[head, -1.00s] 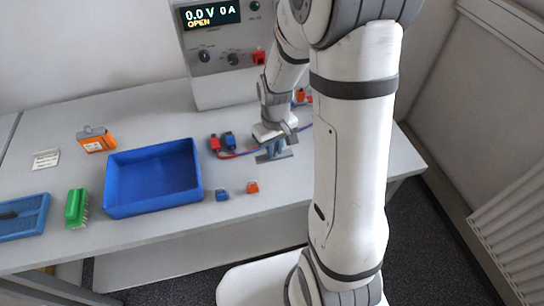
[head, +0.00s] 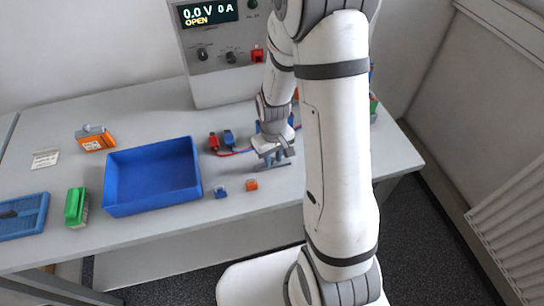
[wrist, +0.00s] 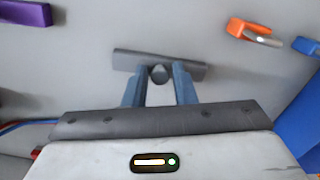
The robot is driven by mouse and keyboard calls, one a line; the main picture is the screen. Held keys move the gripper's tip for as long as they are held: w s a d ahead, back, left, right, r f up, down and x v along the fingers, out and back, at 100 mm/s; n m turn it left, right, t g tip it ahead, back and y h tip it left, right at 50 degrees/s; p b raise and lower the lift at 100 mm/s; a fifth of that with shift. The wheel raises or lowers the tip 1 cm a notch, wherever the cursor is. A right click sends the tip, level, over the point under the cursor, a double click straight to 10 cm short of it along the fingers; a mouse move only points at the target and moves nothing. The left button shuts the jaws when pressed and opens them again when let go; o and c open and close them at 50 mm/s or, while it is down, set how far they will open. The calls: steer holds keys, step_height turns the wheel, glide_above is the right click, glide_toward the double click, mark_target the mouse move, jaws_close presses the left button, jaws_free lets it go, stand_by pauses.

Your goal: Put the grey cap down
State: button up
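The grey cap is a flat dark grey bar with a round stub in its middle. In the wrist view the cap (wrist: 191,68) lies across my fingertips, slightly tilted, with the stub between the two blue fingers. My gripper (wrist: 159,77) appears shut on the stub. In the head view my gripper (head: 274,161) is low over the table, right of the blue tray, with the cap's bar under it. Whether the cap touches the tabletop is hard to tell.
The blue tray (head: 108,199) stands to the left. A small blue clip (head: 221,192) and an orange clip (head: 251,185) lie in front; red and blue connectors (head: 228,139) with cables lie behind. The wrist view shows a purple block (wrist: 25,13).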

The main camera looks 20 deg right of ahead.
mark_target(273, 160)
steer(key=shift+o, duration=1.2)
steer(key=shift+r, duration=0.1)
step_height(273, 160, up, 12)
steer(key=s+r+m+t, duration=0.3)
steer(key=s+r, duration=0.9)
steer(key=s, duration=0.2)
steer(key=shift+s+a+t+b, duration=0.15)
steer(key=shift+s+t+b, duration=0.1)
steer(key=shift+t+b, duration=0.1)
